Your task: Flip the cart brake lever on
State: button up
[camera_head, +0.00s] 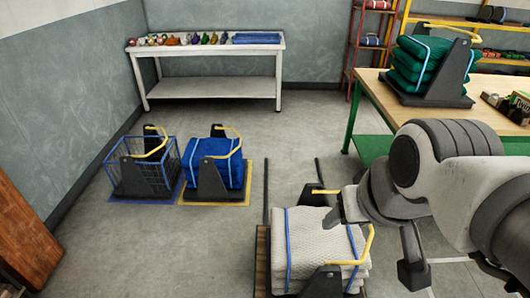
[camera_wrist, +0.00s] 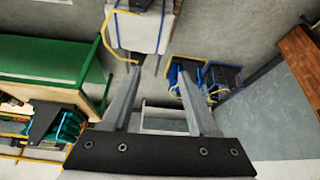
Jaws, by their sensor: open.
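The cart (camera_head: 262,262) is low in the head view, with a brown deck edge and dark upright posts. A grey-white net bundle (camera_head: 312,240) with blue straps rides on it in a dark cradle with yellow handles. The bundle also shows at the top of the wrist view (camera_wrist: 142,32). I cannot make out a brake lever in either view; the bundle and my arm hide much of the cart. My gripper (camera_wrist: 158,72) is open, its two fingers apart with nothing between them. In the head view my arm reaches over the cart's right side.
A blue net bundle in a cradle (camera_head: 215,170) and a blue wire basket (camera_head: 150,168) stand on floor markings at left. A white table (camera_head: 208,87) is at the back wall. A green-framed workbench (camera_head: 378,100) bears green nets (camera_head: 420,68) at right. Floor left of the cart is clear.

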jog(key=w+a+f+n+g+b, duration=0.1)
jog(key=w+a+f+n+b, duration=0.25)
jog(key=f, duration=0.75)
jog(key=w+a+f+n+g+y+b, duration=0.1)
jog(key=w+a+f+n+g+b, duration=0.25)
jog(key=f, duration=0.85)
jog(key=w+a+f+n+b, duration=0.35)
jog(key=w+f+n, duration=0.2)
jog(key=f, duration=0.55)
jog(key=f+n+b, duration=0.1)
jog(key=f+b, duration=0.2)
jog(key=f, duration=0.7)
jog(key=f+n+b, duration=0.2)
jog(key=f+b, duration=0.1)
jog(key=f, duration=0.8)
jog(key=s+f+n+g+h+b, duration=0.1)
jog(key=f+b, duration=0.2)
jog(key=f, duration=0.7)
jog(key=shift+a+f+n, duration=0.2)
jog(key=shift+f+n, duration=0.05)
jog(key=shift+f, duration=0.15)
jog(key=shift+c, duration=0.2)
grip_shut()
